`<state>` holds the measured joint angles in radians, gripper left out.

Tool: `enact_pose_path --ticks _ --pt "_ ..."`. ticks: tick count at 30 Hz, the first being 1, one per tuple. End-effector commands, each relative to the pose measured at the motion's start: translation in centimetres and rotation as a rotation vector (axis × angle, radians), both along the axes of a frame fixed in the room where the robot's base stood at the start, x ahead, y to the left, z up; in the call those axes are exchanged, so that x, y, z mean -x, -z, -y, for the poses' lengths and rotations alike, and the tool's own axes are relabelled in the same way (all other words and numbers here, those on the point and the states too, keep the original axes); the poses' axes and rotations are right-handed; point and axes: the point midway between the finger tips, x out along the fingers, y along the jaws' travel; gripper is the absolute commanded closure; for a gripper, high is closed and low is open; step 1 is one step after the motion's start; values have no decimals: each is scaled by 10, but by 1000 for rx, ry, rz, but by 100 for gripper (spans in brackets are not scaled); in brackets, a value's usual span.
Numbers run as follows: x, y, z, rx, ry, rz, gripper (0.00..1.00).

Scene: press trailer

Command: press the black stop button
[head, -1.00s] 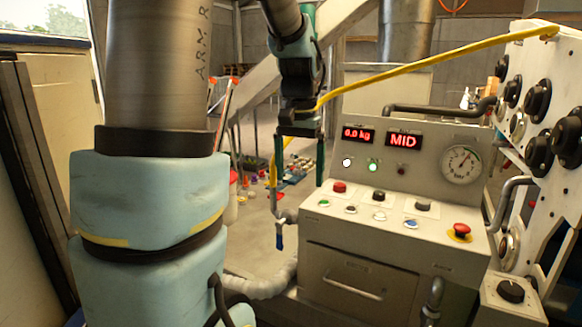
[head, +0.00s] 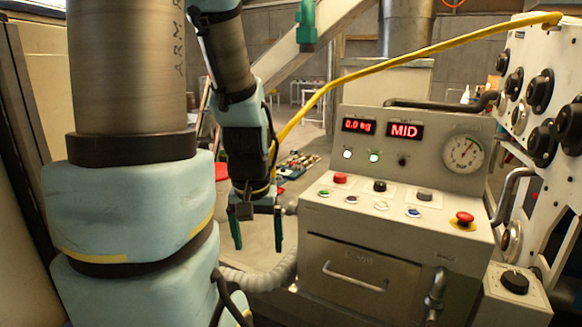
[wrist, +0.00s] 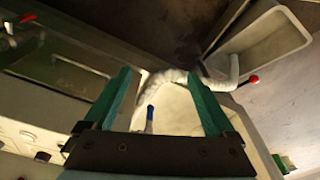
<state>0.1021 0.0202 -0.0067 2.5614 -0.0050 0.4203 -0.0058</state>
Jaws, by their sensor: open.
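The control panel (head: 450,205) has a sloped top with several buttons. A black button (head: 379,186) stands in its back row, between a red button (head: 340,178) and a dark grey one (head: 424,195). My gripper (head: 257,240) hangs left of the panel, pointing down, fingers apart and empty. It is lower than the button row and touches no button. In the wrist view my gripper (wrist: 160,85) is open, with floor and a pale hose between its fingers. Part of the panel (wrist: 45,115) shows at the left there; I cannot make out the black button.
A red mushroom button (head: 464,217) sits at the panel's right. Small coloured buttons line the front row. A yellow hose (head: 400,57) crosses above the panel. A white knob board (head: 545,110) stands at the right. A grey hose (head: 262,277) runs low beside the panel.

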Motion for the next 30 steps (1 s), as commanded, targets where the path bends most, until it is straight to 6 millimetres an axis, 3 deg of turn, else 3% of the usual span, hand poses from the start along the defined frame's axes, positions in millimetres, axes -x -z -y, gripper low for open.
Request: enact_pose_path --ticks 2,23,30 --pt "0 0 0 0 0 0 20" --pt "0 0 0 0 1 -1 99" --pt "0 0 0 0 1 0 100"
